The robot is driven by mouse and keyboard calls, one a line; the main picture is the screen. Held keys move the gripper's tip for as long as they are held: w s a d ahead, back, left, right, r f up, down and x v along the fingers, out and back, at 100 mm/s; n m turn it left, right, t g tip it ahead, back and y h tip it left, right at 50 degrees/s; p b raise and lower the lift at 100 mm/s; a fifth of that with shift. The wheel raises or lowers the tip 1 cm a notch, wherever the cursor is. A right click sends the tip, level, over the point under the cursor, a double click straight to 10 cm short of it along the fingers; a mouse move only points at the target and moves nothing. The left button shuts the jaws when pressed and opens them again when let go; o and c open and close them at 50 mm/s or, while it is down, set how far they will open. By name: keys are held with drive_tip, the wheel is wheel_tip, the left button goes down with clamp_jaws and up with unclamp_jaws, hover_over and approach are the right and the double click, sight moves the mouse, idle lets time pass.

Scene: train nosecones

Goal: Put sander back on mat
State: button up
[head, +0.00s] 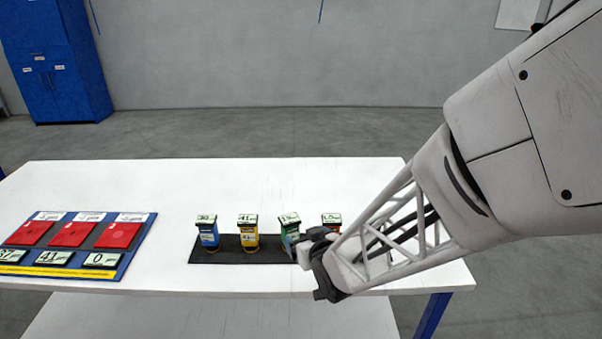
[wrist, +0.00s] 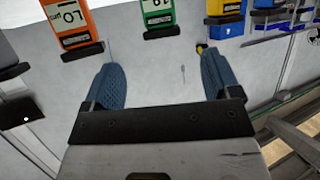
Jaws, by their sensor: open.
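Several small sanders stand upright in a row in the head view: a blue one (head: 208,238), a yellow one (head: 248,239), a green one (head: 289,236) and an orange-red one (head: 331,219). The blue, yellow and green ones stand on the black mat (head: 226,252); the base of the orange-red one is hidden behind my gripper (head: 318,262). In the wrist view my gripper (wrist: 160,82) is open and empty, its blue fingers wide apart.
A blue board (head: 134,252) with red panels and number labels lies at the table's left. The white table (head: 270,180) is clear behind the row. The table's front edge is close below my gripper. A blue cabinet (head: 58,60) stands far back left.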

drive_tip(key=shift+d+r, duration=0.1)
drive_tip(key=s+d+r+m+g+h, duration=0.1)
drive_tip(key=s+d+r+g+h, duration=0.1)
drive_tip(key=s+d+r, duration=0.25)
drive_tip(key=s+d+r+m+g+h, duration=0.2)
drive_tip(key=s+d+r+g, duration=0.1)
drive_tip(key=d, duration=0.3)
drive_tip(key=s+d+r+g, duration=0.2)
drive_tip(key=s+r, duration=0.1)
drive_tip(key=s, duration=0.5)
drive_tip(key=s+d+r+m+g+h, duration=0.1)
drive_tip(key=s+d+r+g, duration=0.2)
drive_tip(key=s, duration=0.4)
drive_tip(key=shift+s+d+r+m, duration=0.2)
drive_tip(key=shift+s+r+m, duration=0.05)
drive_tip(key=shift+s+m, duration=0.1)
